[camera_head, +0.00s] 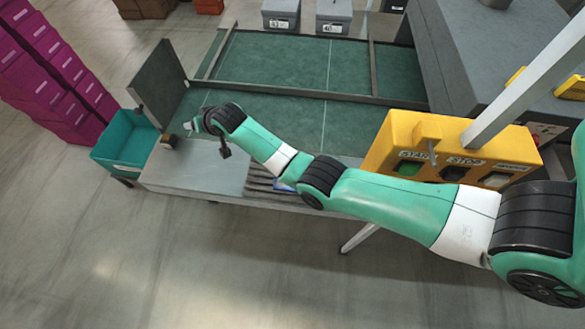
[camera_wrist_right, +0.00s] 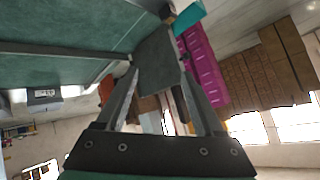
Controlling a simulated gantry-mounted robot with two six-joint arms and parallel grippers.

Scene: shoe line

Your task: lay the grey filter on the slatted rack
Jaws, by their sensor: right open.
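The slatted rack (camera_head: 262,183) shows as dark slats on the grey bench, partly hidden beneath my right arm. A bit of something blue shows at the rack. I cannot pick out the grey filter with certainty in either view. My right gripper (camera_head: 190,125) is above the left end of the bench, left of the rack. In the right wrist view its two fingers (camera_wrist_right: 160,68) are apart, with no object seen held between them. My left gripper is in neither view.
An upright grey panel (camera_head: 160,82) stands behind my right gripper; it also shows in the wrist view (camera_wrist_right: 157,62). A teal bin (camera_head: 125,148) is at the bench's left end. A yellow button box (camera_head: 385,150) stands right. Magenta boxes (camera_head: 45,65) are far left.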

